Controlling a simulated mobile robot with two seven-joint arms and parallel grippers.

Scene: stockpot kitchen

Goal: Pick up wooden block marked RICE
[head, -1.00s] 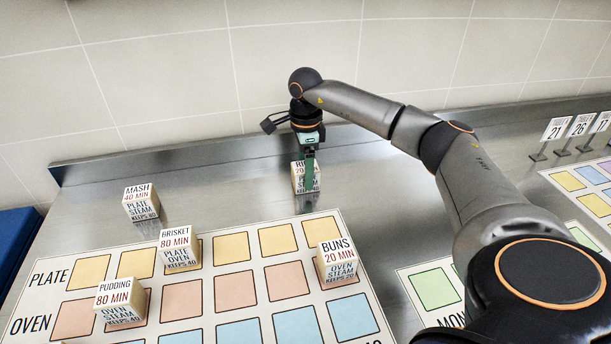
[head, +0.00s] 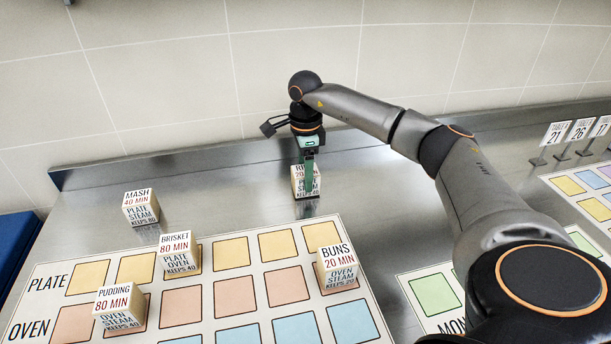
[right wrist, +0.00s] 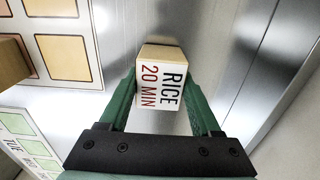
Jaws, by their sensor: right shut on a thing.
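The wooden block marked RICE, 20 MIN (head: 299,186) is at the back of the steel counter, behind the printed mat. My right gripper (head: 309,176) comes down on it from above and partly hides its label in the head view. In the right wrist view the RICE block (right wrist: 162,88) sits between the two green fingers of the right gripper (right wrist: 164,95), which are shut on its sides. In the head view a darker patch shows under the block; I cannot tell clearly how far it is off the counter. My left gripper is not in view.
The MASH block (head: 141,208) stands on the counter to the left. The BRISKET (head: 178,255), PUDDING (head: 120,306) and BUNS (head: 338,267) blocks stand on the mat (head: 213,293). Several table number signs (head: 557,133) stand at the right. The wall runs close behind.

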